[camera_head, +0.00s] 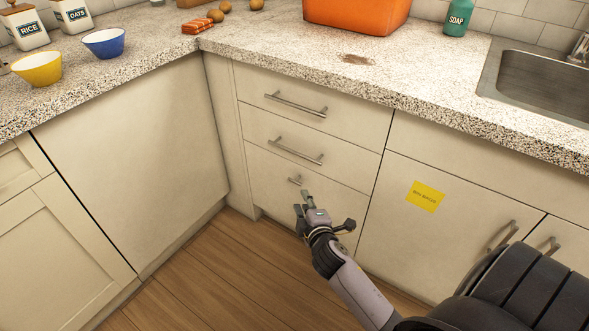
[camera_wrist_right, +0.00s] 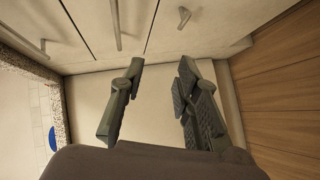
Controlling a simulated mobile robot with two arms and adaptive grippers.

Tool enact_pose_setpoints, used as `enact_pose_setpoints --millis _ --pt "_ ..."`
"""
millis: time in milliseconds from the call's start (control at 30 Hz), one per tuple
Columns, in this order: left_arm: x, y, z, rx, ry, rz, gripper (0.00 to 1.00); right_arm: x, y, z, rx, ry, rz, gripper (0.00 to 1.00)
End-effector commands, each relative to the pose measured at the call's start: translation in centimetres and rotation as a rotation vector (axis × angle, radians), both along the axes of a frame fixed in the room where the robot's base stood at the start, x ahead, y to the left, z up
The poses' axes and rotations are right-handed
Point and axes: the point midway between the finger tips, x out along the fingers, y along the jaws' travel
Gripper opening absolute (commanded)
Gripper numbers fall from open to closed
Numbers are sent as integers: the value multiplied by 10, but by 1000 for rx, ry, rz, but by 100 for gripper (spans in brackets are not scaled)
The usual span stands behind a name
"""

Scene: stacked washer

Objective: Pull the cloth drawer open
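A stack of three cream drawers stands under the counter: a top drawer (camera_head: 347,117), a middle drawer (camera_head: 345,166) and a bottom drawer (camera_head: 270,188). All three look shut. None has a readable label, so I cannot tell which is the cloth drawer. Bar handles show on the top (camera_head: 297,104) and middle (camera_head: 296,152) drawers. The bottom handle (camera_head: 294,180) is partly hidden by my right gripper (camera_head: 318,208). In the right wrist view, my right gripper (camera_wrist_right: 160,75) is open and empty, with its fingers apart and clear of the handles (camera_wrist_right: 117,27). My left gripper is out of view.
A cabinet door with a yellow note (camera_head: 426,196) and a handle (camera_head: 502,235) is right of the drawers. A plain panel (camera_head: 130,165) meets them at the left corner. The counter above holds an orange bin (camera_head: 357,14), bowls and a soap bottle (camera_head: 458,18). The wooden floor (camera_head: 215,265) is clear.

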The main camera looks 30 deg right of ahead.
Motion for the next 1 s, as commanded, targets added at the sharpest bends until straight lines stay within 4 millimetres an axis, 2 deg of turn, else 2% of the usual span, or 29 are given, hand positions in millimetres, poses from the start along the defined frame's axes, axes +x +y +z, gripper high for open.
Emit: enact_pose_setpoints --millis 133,300,467,600,1000 --pt "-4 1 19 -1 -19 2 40 6 -11 37 -102 -84 -12 30" --pt "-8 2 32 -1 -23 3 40 12 -16 53 -138 -109 -17 30" --pt "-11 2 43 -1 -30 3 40 34 -26 50 -137 -109 -19 30" --pt "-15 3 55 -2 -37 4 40 62 -37 45 -136 -108 -19 30" --pt "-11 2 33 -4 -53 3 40 142 -69 31 -133 -107 -19 30"
